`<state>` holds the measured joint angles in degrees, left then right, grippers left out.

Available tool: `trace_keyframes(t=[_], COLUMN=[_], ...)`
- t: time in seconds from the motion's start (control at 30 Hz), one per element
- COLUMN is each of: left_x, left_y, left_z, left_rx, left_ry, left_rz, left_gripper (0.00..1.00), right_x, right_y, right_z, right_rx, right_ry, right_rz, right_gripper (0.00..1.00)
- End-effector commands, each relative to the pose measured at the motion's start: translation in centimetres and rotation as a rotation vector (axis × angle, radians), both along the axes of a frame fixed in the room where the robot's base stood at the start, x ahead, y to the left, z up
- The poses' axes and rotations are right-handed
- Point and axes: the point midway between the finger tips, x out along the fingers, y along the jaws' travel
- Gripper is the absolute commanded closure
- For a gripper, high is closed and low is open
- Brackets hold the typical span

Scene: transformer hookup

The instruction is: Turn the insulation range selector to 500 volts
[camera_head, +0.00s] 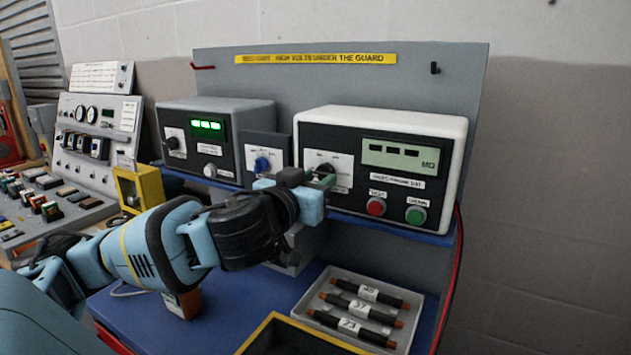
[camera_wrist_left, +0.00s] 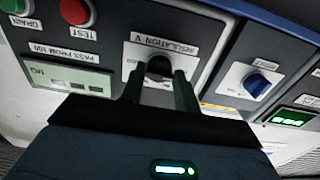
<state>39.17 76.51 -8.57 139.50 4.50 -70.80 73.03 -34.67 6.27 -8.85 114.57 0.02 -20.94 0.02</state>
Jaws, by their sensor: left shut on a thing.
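The insulation tester (camera_head: 383,124) is a white-cased box with a black front on the blue shelf. Its black range selector knob (camera_head: 326,169) sits on a white label plate left of the display. In the left wrist view the knob (camera_wrist_left: 159,68) shows upside down under the word INSULATION V. My left gripper (camera_head: 318,180) is at the knob. In the left wrist view its two fingers (camera_wrist_left: 160,90) stand on either side of the knob, shut on it. The knob's pointer and the voltage marks are too small or hidden to read. My right gripper is not in view.
Red (camera_head: 376,207) and green (camera_head: 415,215) buttons sit right of the knob. A blue-knob switch box (camera_head: 267,156) and a grey meter (camera_head: 215,133) with a green display stand left. Below are a white tray (camera_head: 408,340) of fuse-like parts and a yellow-rimmed box (camera_head: 275,318).

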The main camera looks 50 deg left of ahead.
Motion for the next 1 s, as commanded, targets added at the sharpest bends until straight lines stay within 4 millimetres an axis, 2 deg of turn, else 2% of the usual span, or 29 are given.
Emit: trace_keyframes(t=[0.27, 0.47, 1.0], left_x=[0.0, 0.0, -0.2], left_y=[0.0, 0.1, 0.3], left_z=[0.1, 0.2, 0.6], left_rx=[0.017, 0.093, 0.544], left_ry=[0.005, 0.03, 0.168], left_rz=[0.0, 0.002, 0.005], left_gripper=[0.91, 0.91, 0.91], right_x=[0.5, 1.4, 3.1], right_y=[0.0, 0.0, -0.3], right_z=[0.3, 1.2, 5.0], right_rx=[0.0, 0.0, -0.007], right_ry=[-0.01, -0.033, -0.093], right_rz=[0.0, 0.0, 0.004], right_gripper=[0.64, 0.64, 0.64])
